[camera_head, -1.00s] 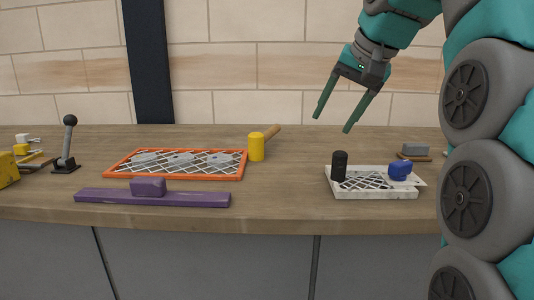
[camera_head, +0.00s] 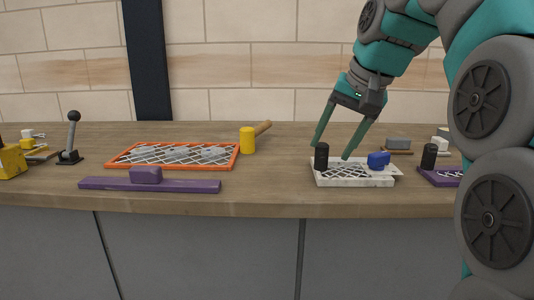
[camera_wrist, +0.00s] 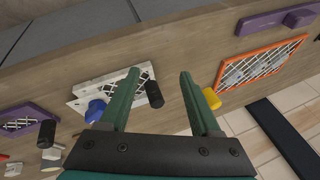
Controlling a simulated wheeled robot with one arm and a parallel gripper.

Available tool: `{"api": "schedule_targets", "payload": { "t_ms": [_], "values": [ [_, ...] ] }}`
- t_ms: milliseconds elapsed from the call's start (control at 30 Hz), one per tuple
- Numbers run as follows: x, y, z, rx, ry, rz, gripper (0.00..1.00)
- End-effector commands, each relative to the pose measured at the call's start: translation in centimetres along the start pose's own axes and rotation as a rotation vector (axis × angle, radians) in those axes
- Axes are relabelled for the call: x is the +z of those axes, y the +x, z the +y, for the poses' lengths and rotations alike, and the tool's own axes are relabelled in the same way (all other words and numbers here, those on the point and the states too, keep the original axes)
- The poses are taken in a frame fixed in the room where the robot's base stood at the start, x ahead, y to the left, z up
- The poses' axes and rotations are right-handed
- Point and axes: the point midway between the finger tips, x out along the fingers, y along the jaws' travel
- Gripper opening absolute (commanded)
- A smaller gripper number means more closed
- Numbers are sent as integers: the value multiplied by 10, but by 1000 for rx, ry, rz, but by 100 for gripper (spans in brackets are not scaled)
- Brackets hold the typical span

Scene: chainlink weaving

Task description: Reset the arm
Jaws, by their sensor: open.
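My gripper (camera_head: 332,142) is open, its two green fingers spread and pointing down, with nothing between them. In the head view it hangs over the back of a white tray (camera_head: 338,183) with a mesh panel, a black cylinder (camera_head: 321,156) and a blue block (camera_head: 378,160). In the wrist view the fingers of my gripper (camera_wrist: 158,82) stand apart. The black cylinder (camera_wrist: 154,95) shows between them, near the left finger. I cannot tell whether a finger touches the tray or cylinder. The blue block (camera_wrist: 95,109) is partly hidden behind the left finger.
An orange-framed mesh panel (camera_head: 118,163), a yellow-headed mallet (camera_head: 247,140), a purple bar (camera_head: 190,186) and a lever (camera_head: 72,135) lie to the left. A purple tray (camera_head: 436,178) with a black cylinder (camera_head: 428,156) is at right. The bench (camera_head: 270,180) is bare between the orange and white pieces.

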Motion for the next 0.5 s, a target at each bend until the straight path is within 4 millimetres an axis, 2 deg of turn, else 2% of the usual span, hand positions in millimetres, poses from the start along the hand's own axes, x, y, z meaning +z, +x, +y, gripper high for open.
{"api": "schedule_targets", "payload": {
  "t_ms": [167,367,500],
  "values": [
    [29,26,15,36,-13,-59,64],
    [80,64,42,93,-44,-138,64],
    [121,91,66,137,-73,-199,64]
  ]
}}
